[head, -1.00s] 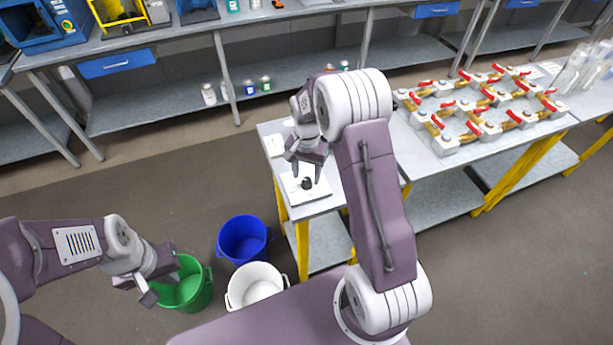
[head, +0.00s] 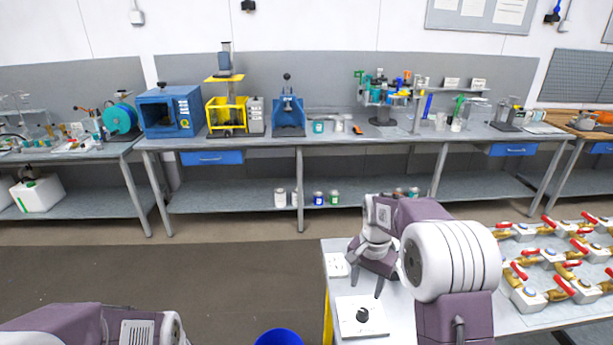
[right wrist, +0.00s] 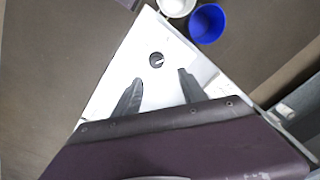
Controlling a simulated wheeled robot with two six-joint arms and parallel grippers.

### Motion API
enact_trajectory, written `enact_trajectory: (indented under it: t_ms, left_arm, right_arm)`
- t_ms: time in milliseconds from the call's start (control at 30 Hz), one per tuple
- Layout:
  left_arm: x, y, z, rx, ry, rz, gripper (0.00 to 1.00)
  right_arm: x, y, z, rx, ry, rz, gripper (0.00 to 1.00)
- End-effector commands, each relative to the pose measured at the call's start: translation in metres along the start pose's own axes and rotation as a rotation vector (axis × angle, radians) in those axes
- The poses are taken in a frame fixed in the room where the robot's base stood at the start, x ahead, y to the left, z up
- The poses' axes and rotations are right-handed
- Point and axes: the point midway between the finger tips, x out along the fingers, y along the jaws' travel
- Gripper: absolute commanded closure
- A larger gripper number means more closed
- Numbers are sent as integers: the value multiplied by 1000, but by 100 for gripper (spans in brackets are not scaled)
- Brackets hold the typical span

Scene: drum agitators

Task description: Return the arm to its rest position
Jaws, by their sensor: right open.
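My right arm bends over the near table in the head view. Its gripper (head: 365,282) points down above the table's left end, a little above a white plate (head: 376,326) with a small black knob (head: 362,314). In the right wrist view the two dark fingers (right wrist: 156,88) are spread apart with nothing between them, and the black knob (right wrist: 156,59) lies beyond the tips, apart from them. Only a link of my left arm shows at the bottom left of the head view; its gripper is out of the picture.
The near table (head: 400,312) carries brass valves with red handles (head: 545,262) to the right. A blue bucket (head: 279,338) stands on the floor left of it; a white bucket (right wrist: 176,5) shows beside it in the wrist view. A long bench (head: 340,141) with equipment runs along the wall. Floor between is clear.

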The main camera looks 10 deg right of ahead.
Motion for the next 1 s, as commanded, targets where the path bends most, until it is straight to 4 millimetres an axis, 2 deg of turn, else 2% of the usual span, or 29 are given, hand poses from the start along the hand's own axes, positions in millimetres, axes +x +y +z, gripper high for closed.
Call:
enact_trajectory:
  t_ms: [33, 67, 167, 267, 400, 500, 667, 1000]
  left_arm:
    - [0, 0, 0, 0, 0, 0, 100]
    - [0, 0, 0, 0, 0, 0, 100]
    - [0, 0, 0, 0, 0, 0, 100]
    - [0, 0, 0, 0, 0, 0, 100]
    - [0, 0, 0, 0, 0, 0, 100]
    - [0, 0, 0, 0, 0, 0, 100]
    - [0, 0, 0, 0, 0, 0, 100]
    - [0, 0, 0, 0, 0, 0, 100]
  right_arm:
    - [-15, -4, 5, -15, 22, -18, 51]
    - [-20, -1, 15, -24, 20, -18, 51]
    - [-22, 17, 58, -85, 8, -14, 51]
    - [-11, 40, 100, -215, 8, -22, 51]
    - [16, 76, 149, -441, 15, -30, 51]
    - [37, 96, 170, -590, 16, -29, 51]
    - [39, 89, 162, -719, 71, -50, 51]
    - [39, 89, 162, -722, 69, -49, 51]
